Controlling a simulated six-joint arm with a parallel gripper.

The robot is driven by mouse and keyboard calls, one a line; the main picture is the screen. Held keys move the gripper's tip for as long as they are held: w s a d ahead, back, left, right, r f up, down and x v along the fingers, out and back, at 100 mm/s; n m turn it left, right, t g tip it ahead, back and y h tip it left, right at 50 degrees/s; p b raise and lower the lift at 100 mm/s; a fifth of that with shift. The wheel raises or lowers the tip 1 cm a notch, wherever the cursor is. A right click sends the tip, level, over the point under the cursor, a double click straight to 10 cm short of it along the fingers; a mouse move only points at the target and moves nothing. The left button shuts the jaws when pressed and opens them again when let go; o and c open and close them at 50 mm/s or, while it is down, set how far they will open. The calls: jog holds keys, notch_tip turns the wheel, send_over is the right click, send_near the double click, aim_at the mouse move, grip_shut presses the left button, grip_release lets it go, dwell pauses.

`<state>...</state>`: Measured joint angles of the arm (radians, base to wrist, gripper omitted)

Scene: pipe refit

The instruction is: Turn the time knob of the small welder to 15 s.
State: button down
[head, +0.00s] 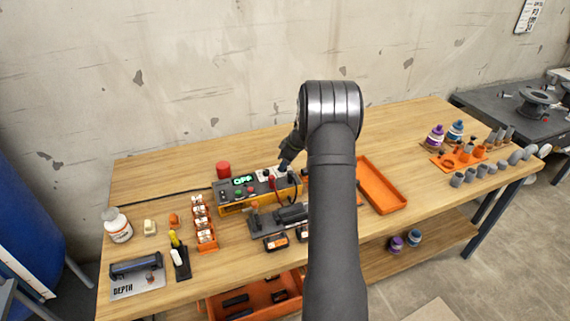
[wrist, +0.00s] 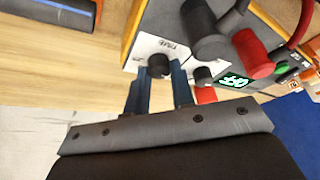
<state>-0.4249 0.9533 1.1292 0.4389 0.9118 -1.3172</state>
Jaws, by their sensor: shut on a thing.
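The small welder (head: 232,209) is a yellow and dark box on the wooden table in the head view, with a green lit display (head: 243,181) that seems to read OFF. In the wrist view its white panel (wrist: 146,46) carries a label that looks like TIME, beside a dark round time knob (wrist: 158,66). My gripper (wrist: 159,76) has its two blue fingers on either side of this knob, shut on it. The knob's pointer and scale cannot be read. In the head view my gripper (head: 286,162) reaches down to the welder's right end, and the knob is hidden.
Black and red plugs (wrist: 249,55) with cables stand on the welder close to my fingers. An orange tray (head: 381,186) lies to the right. A red cylinder (head: 223,170) stands behind the welder, and an orange rack (head: 204,225) is to its left.

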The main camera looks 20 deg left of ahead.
jog(key=m+t, duration=0.1)
jog(key=m, duration=0.2)
jog(key=m+t+h, duration=0.1)
jog(key=m, duration=0.3)
jog(key=shift+s+a, duration=0.1)
jog(key=shift+s, duration=0.05)
jog(key=m+t+h, duration=0.1)
jog(key=m, duration=0.2)
jog(key=m+h, duration=0.1)
jog(key=m, duration=0.2)
jog(key=shift+m+t, duration=0.3)
jog(key=shift+t, duration=0.1)
jog(key=shift+a, duration=0.1)
jog(key=c, duration=1.2)
grip_release()
jog(key=shift+c, duration=0.2)
jog(key=shift+s+r, duration=0.1)
jog(key=v, duration=1.7)
jog(key=shift+a, duration=0.2)
